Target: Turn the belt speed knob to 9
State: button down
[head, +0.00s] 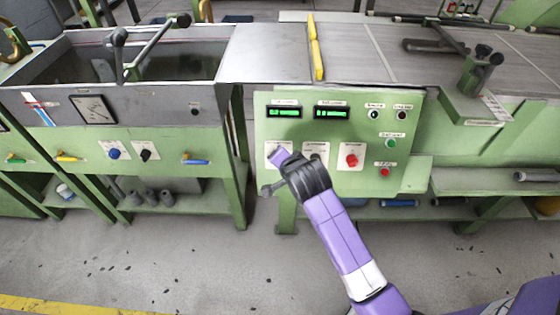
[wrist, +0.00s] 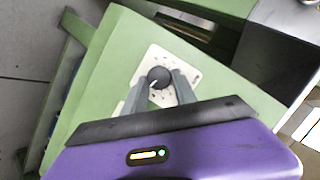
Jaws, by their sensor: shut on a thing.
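A round black knob with a white pointer line (wrist: 158,76) sits on a white dial plate (wrist: 148,60) on the green panel in the wrist view. The two grey fingers of my gripper (wrist: 159,86) stand on either side of the knob and are shut on it. In the head view my gripper (head: 279,157) is at the left white plate on the green control panel (head: 408,120) and hides the knob there. The dial's marks are too small to read. Two green-lit displays, left (head: 285,112) and right (head: 333,112), are above; their digits are blurred.
A red knob (head: 351,160) is on the right plate. A green button (head: 390,143) and a red button (head: 385,172) are farther right. A tank with a dial gauge (head: 94,109) stands at the left. The floor in front (head: 200,262) is clear.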

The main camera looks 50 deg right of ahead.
jog(key=shift+s+f+m, duration=0.1)
jog(key=shift+f+m, duration=0.05)
jog(key=shift+m, duration=0.35)
jog(key=c, duration=1)
grip_release()
jog(key=v, duration=0.7)
jog(key=shift+s+p, duration=0.3)
jog(key=shift+p, duration=0.05)
jog(key=shift+a, duration=0.1)
